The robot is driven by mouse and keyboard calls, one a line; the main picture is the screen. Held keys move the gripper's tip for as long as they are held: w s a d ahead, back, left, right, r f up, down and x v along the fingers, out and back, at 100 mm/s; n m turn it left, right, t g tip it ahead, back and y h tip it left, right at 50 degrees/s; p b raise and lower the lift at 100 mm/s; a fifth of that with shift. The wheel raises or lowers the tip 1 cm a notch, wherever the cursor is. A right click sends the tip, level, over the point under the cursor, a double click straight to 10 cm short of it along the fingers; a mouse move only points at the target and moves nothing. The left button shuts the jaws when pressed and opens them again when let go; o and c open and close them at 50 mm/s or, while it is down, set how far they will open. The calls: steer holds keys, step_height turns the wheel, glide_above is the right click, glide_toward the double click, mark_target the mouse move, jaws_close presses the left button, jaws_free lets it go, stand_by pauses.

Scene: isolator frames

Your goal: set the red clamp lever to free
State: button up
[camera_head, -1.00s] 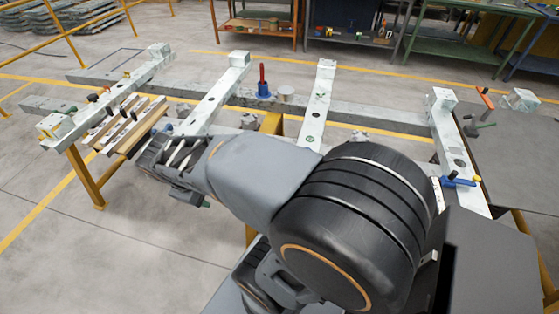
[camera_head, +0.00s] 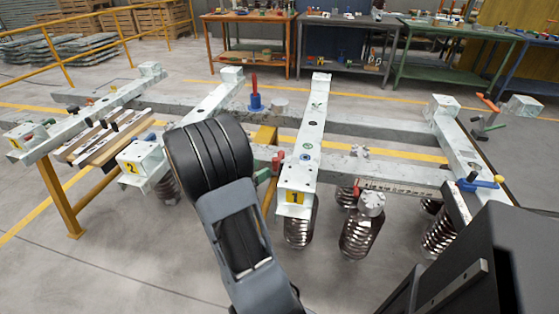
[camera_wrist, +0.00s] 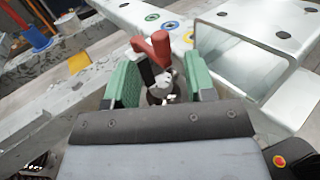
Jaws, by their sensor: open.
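The red clamp lever (camera_wrist: 153,50) shows in the wrist view between the two green fingers of my open gripper (camera_wrist: 161,72). Its red handle is bent, with a black and white part below it. I see a gap on each side of the lever, so the fingers do not appear to grip it. In the head view the red lever (camera_head: 276,160) is small, beside the beam marked 1 (camera_head: 303,160), with green finger parts close to it. My arm partly hides this area there, and the lever's lower end is hard to make out.
A red-handled tool in a blue holder (camera_head: 255,96) stands on the rear beam. Coiled insulators (camera_head: 361,232) hang under the frame, one with a small red part at its top. The beam marked 2 (camera_head: 140,155) lies left of my arm. Open floor lies front left.

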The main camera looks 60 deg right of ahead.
mark_target(273, 162)
steer(key=x, duration=0.8)
steer(key=shift+s+d+b, duration=0.15)
steer(key=shift+d+b, duration=0.15)
steer(key=shift+c, duration=0.2)
jaws_close()
